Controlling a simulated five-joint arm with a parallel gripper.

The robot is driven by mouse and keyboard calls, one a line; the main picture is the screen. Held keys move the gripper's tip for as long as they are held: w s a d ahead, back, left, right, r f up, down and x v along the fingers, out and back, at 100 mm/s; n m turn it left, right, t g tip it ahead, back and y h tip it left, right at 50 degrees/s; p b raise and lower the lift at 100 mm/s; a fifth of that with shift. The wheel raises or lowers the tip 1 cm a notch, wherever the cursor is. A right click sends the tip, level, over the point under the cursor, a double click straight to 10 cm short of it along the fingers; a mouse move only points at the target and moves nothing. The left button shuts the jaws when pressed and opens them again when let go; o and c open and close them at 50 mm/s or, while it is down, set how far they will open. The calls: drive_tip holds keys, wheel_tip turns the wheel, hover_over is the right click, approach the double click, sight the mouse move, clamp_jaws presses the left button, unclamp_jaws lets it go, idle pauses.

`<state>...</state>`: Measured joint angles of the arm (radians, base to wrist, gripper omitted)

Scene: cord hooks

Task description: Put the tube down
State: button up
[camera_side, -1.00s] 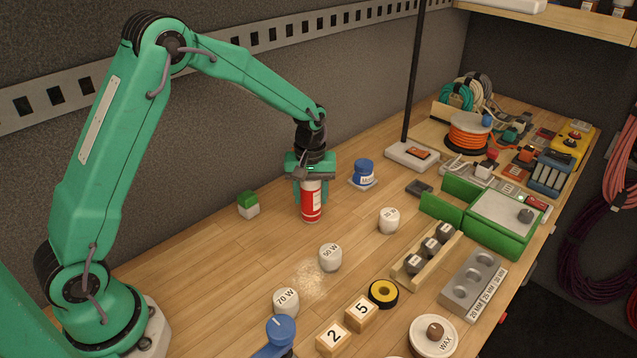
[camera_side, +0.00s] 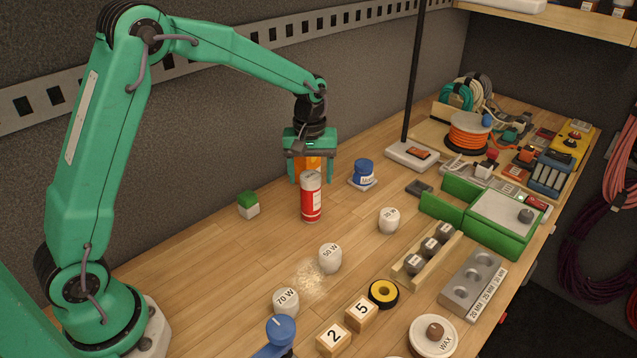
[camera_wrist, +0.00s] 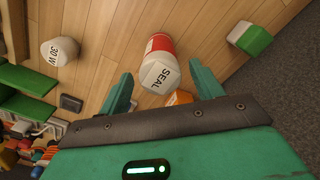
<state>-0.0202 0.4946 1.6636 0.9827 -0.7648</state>
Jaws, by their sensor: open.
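The tube (camera_side: 311,203) is red and white with a grey cap. It stands upright on the wooden bench (camera_side: 240,260). In the wrist view its cap, marked SEAL (camera_wrist: 159,77), lies ahead of and between the fingers. My gripper (camera_side: 311,180) is open and empty, with its fingers apart at about the height of the tube's top and just behind it in the side view. It also shows in the wrist view (camera_wrist: 162,85), with a finger on either side. An orange thing (camera_wrist: 179,98) shows partly behind the tube; I cannot tell what it is.
A green and white block (camera_side: 248,204) stands to the left of the tube, and a blue-topped pot (camera_side: 363,172) to the right. White weights, 50 W (camera_side: 330,258) and 30 W (camera_side: 389,220), stand nearer the front.

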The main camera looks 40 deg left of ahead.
drive_tip(key=shift+r, duration=3.2)
drive_tip(key=shift+s+r, duration=0.35)
drive_tip(key=shift+r, duration=0.1)
drive_tip(key=s+r+m+t, duration=0.3)
drive_tip(key=s+r+m, duration=0.35)
drive_tip(key=s, duration=0.65)
drive_tip(key=s+d+m+t, duration=0.1)
drive_tip(key=s+m+t, duration=0.1)
drive_tip(key=s, duration=1)
drive_tip(key=shift+s+t, duration=0.25)
drive_tip(key=shift+t, duration=0.05)
